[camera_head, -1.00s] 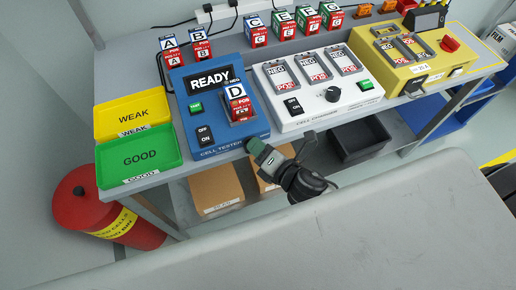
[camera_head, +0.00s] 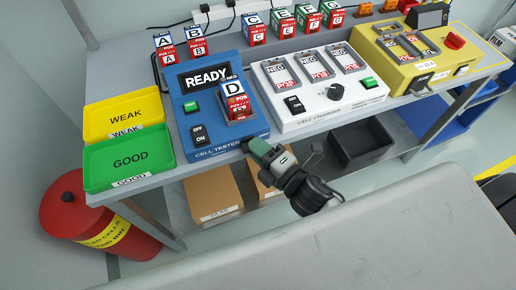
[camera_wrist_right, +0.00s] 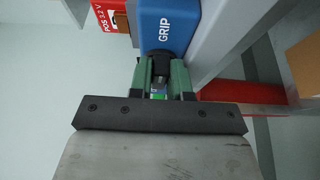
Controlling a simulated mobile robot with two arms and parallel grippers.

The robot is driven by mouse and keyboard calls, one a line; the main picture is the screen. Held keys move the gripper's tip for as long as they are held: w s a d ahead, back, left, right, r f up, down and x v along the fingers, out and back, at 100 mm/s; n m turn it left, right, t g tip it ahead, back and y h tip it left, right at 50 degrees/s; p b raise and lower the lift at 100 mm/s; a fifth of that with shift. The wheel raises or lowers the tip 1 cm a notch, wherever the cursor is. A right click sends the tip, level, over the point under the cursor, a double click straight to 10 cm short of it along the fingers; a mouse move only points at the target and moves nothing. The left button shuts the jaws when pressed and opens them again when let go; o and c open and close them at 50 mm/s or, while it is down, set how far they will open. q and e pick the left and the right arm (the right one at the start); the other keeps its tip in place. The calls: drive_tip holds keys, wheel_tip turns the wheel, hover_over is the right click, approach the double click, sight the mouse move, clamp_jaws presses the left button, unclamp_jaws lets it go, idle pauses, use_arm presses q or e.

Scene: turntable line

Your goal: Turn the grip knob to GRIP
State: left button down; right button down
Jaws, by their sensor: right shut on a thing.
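The blue cell tester (camera_head: 212,133) stands on the bench, its screen reading READY, with cell D (camera_head: 236,103) in its slot. My right gripper (camera_head: 253,149) is at the tester's front edge, near its right corner. In the right wrist view its green fingers (camera_wrist_right: 163,75) are shut on the black grip knob (camera_wrist_right: 163,60), one on each side. The word GRIP is printed on the blue face beside the knob. The knob's pointer is hidden, so I cannot tell its setting. My left gripper is not in view.
The yellow WEAK tray (camera_head: 124,113) and green GOOD tray (camera_head: 129,159) lie left of the tester. The white charger (camera_head: 316,112) stands right of it, then a yellow machine (camera_head: 411,75). Cardboard boxes (camera_head: 212,195) and a black bin (camera_head: 362,146) sit below.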

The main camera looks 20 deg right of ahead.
drive_tip(key=c, duration=1.1)
unclamp_jaws()
drive_tip(key=shift+o, duration=0.2)
drive_tip(key=shift+f, duration=0.1)
